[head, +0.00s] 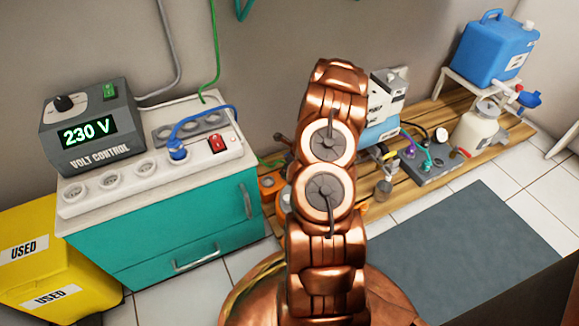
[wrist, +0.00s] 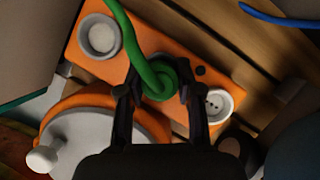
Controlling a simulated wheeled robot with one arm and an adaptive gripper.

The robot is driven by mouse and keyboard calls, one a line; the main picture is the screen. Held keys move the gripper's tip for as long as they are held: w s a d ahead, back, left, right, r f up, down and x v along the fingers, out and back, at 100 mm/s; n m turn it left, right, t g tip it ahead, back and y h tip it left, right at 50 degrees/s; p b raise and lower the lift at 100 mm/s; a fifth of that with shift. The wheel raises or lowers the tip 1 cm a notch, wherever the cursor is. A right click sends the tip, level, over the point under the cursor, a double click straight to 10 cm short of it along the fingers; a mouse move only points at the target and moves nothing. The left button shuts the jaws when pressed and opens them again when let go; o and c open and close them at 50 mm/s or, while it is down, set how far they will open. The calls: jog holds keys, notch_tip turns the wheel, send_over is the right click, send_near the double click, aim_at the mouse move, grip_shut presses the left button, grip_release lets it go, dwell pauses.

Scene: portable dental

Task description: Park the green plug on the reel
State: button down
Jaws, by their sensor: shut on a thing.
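The green plug (wrist: 163,82) with its thick green cable (wrist: 128,28) is between my gripper's fingertips in the wrist view. My gripper (wrist: 158,92) is shut on it. The plug is over the middle of the orange reel's (wrist: 195,57) panel, between a grey socket (wrist: 100,36) at upper left and another socket (wrist: 212,104) at right. I cannot tell whether it is seated in a socket or just above the panel. The reel's grey hub and crank knob (wrist: 42,160) are at lower left. In the head view my arm hides the gripper; part of the orange reel (head: 270,185) shows beside it.
A teal cabinet (head: 175,225) holds the volt control box (head: 88,126) and a white socket strip (head: 130,177) with a blue plug (head: 177,150). Equipment stands on the wooden pallet (head: 430,110) at right. A yellow bin (head: 35,250) is at far left. A grey mat (head: 470,245) lies on the floor.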

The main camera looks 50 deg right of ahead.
jog(key=c, duration=0.7)
grip_release()
jog(key=shift+r, duration=0.1)
jog(key=v, duration=1.1)
jog(key=shift+s+r, duration=0.2)
jog(key=shift+r, duration=0.15)
